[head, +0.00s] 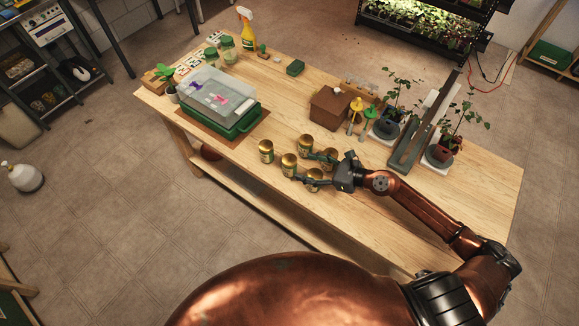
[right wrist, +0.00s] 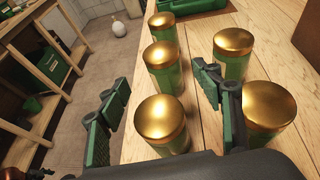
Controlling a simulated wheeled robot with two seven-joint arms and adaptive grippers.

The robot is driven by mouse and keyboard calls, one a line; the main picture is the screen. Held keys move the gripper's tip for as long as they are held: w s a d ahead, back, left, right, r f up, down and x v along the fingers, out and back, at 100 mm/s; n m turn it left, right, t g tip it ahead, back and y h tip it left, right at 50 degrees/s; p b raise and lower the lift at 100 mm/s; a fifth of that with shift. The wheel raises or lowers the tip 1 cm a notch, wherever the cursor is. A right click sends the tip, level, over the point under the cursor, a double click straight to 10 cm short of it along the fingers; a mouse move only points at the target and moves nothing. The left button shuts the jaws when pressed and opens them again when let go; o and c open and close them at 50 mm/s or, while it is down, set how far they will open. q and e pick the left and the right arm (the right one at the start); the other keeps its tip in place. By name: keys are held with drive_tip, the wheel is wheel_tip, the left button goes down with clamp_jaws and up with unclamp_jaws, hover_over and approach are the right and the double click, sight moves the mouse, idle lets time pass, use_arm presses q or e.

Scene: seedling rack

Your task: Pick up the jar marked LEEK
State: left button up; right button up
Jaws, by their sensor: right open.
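Several gold-lidded jars with green sides stand upright in a loose group on the table. In the head view they are a far-left jar (head: 266,147), a middle jar (head: 289,163), a back jar (head: 306,143), a right jar (head: 330,153) and a front jar (head: 313,178). No label can be read, so I cannot tell which is LEEK. My right gripper (head: 303,167) is open among them, pointing left. In the right wrist view its spread fingers (right wrist: 160,85) flank the nearest jar (right wrist: 162,125), with no visible grip on it. My left gripper is out of view.
The wooden table (head: 235,168) is clear in front and left of the jars. A green tray with a clear lid (head: 215,92) stands left. A brown box (head: 328,107), yellow-topped tools (head: 355,115) and potted plants (head: 388,128) stand behind and right.

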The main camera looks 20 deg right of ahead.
sight(296, 163)
drive_tip(key=x, duration=0.6)
drive_tip(key=shift+w+a, duration=0.1)
drive_tip(key=shift+w, duration=0.35)
drive_tip(key=shift+c, duration=0.6)
drive_tip(key=shift+r, duration=0.1)
drive_tip(key=c, duration=1.2)
